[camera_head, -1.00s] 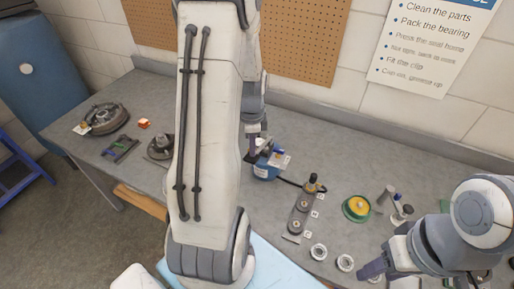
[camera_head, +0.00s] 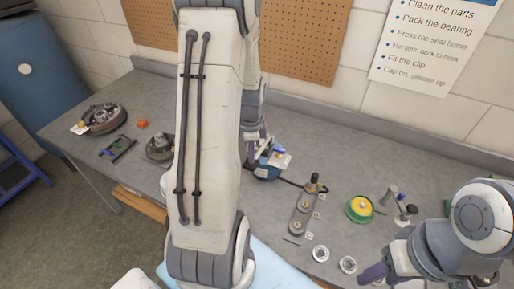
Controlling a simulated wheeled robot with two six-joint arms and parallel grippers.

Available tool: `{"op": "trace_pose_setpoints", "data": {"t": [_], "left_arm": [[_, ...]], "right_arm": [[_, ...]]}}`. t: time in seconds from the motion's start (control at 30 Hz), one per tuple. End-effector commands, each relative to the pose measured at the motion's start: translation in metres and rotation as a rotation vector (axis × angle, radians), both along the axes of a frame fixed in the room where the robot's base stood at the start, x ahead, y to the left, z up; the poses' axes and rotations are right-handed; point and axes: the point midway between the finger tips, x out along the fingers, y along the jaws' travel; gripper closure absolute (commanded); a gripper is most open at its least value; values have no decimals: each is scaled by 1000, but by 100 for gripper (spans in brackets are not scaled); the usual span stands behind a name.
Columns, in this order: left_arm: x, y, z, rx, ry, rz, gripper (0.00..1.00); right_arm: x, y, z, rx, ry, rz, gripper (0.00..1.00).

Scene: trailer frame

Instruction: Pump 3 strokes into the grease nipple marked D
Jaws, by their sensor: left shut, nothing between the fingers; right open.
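A blue grease pump (camera_head: 266,172) stands on the bench behind my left arm, with a dark hose leading right from it. The hose reaches toward a dark upright coupler (camera_head: 314,184) at the far end of a grey plate (camera_head: 303,213). Round fittings sit along the plate, with small white letter tags beside it. The letters are too small to read, so I cannot tell which is D. My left gripper (camera_head: 251,158) is shut and empty beside the pump, partly hidden by my arm; I cannot tell whether it touches. My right gripper (camera_head: 373,273) is open at the bench's front right, apart from the plate.
A green-and-yellow round part (camera_head: 359,209) and small bottles (camera_head: 400,209) stand right of the plate. Two metal rings (camera_head: 320,254) lie near the front. A pegboard wall (camera_head: 300,45) closes the back.

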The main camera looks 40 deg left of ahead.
Motion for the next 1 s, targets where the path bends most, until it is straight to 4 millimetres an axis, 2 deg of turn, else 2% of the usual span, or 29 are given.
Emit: {"op": "trace_pose_setpoints", "data": {"t": [0.03,0.2,0.6,1.0], "left_arm": [[-1,0,-6,-1,1,0,100],[-2,-1,-15,-1,1,0,100],[-2,-1,-16,-1,1,0,100],[-1,0,-35,0,0,0,100]], "right_arm": [[0,0,-5,0,0,0,50],[0,0,-11,0,0,0,50],[0,0,-12,0,0,0,50],[0,0,-26,0,0,0,50]]}}
